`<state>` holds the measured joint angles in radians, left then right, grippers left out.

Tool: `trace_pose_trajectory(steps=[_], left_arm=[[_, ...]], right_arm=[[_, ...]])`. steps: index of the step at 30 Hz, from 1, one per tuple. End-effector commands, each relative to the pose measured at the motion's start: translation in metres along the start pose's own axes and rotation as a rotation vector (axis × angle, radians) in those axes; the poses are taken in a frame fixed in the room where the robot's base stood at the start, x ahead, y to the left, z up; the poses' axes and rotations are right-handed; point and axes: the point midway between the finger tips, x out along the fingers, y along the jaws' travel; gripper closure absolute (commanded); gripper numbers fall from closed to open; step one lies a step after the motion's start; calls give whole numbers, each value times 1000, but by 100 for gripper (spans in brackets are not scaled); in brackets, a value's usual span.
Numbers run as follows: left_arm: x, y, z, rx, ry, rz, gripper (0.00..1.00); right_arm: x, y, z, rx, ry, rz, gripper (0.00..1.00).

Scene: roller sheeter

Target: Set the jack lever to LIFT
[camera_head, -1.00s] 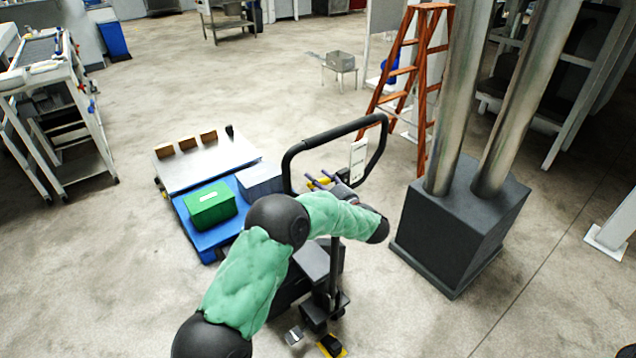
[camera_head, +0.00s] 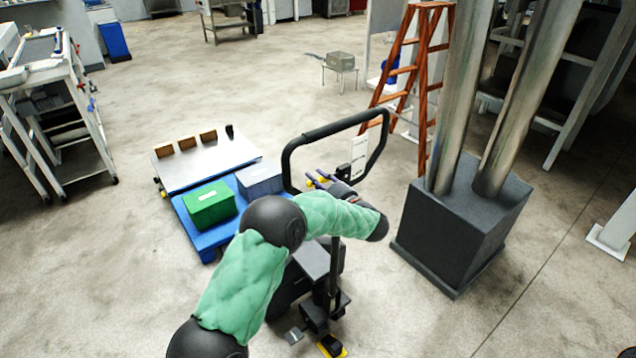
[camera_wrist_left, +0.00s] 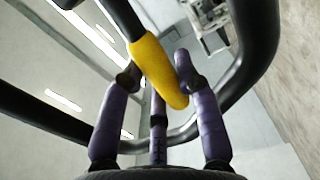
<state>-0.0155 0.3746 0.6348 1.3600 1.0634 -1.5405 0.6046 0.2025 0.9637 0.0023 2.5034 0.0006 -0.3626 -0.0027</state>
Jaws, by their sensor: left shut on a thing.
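The jack lever is a short dark rod with a yellow grip (camera_wrist_left: 160,75), mounted inside the black looped handle (camera_head: 337,127) of the jack. In the left wrist view the yellow grip lies between the purple fingers of my left gripper (camera_wrist_left: 157,72), which is shut on it. In the head view the purple fingers of the left gripper (camera_head: 316,178) are inside the loop, with small bits of yellow beside them. A white label plate (camera_head: 358,153) is on the loop's right side; its text is too small to read. My right gripper is out of view.
A blue platform (camera_head: 208,240) with a green box (camera_head: 209,205) and a grey box (camera_head: 259,179) stands left of the jack. A dark block (camera_head: 462,225) with two metal columns stands close on the right. An orange ladder (camera_head: 424,80) is behind.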

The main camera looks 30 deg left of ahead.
Motion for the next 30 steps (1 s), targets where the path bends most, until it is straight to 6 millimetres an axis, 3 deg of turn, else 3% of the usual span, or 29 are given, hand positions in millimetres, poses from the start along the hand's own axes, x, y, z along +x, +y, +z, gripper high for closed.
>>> trace_pose_trajectory(steps=[1,13,29,30], left_arm=[[0,-8,0,-28,1,1,100],[0,-28,2,-231,0,-1,100],[0,-30,2,-286,0,-4,100],[0,-30,2,-286,0,-4,57]], right_arm=[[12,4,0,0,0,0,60],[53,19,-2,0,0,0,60],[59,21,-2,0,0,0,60],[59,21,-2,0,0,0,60]])
